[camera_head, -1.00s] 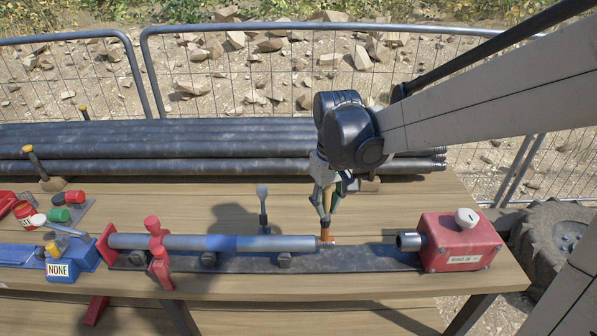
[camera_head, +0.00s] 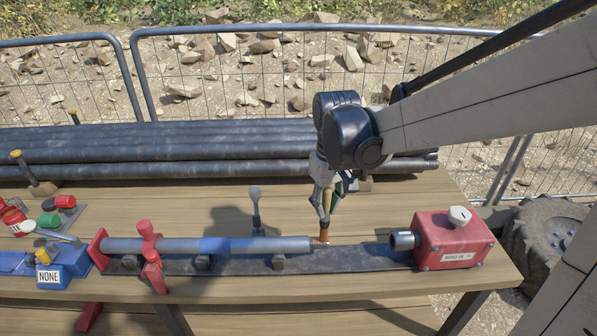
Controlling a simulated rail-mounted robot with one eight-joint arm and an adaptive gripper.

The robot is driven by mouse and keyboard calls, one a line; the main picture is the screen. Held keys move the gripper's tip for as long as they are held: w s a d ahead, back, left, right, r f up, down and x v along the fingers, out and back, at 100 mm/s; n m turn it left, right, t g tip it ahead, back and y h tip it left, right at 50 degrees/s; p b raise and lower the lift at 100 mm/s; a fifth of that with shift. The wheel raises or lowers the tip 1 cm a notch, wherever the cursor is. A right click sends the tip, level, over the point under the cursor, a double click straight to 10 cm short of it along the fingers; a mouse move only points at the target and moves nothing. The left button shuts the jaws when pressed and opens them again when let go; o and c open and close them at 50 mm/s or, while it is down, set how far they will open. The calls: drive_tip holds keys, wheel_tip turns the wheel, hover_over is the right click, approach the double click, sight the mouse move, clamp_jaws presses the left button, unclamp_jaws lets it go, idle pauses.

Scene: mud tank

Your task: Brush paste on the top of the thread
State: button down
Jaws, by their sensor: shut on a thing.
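A long grey pipe (camera_head: 170,246) with a blue band lies level along a dark rail on the wooden table. Its right end carries the small thread (camera_head: 321,246), partly covered by the brush. My gripper (camera_head: 325,210) is above this end, pointing down, shut on a brush (camera_head: 322,236) with orange-brown bristles. The bristles are at the top of the thread; I cannot tell whether they touch it. Any paste on the thread is too small to make out.
A red box (camera_head: 452,240) with a grey socket stands to the right. A red clamp (camera_head: 151,255) holds the pipe at the left. An upright grey lever (camera_head: 256,207) stands behind the pipe. Dark pipes (camera_head: 200,155) lie at the back. A blue unit marked NONE (camera_head: 62,262) is at left.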

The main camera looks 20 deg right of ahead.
sight(328, 188)
drive_tip(key=shift+r, duration=0.1)
drive_tip(key=shift+r+p, duration=2.05)
drive_tip(key=shift+r, duration=0.9)
drive_tip(key=shift+r, duration=0.1)
drive_tip(key=shift+r+p, duration=1)
drive_tip(key=shift+r, duration=0.45)
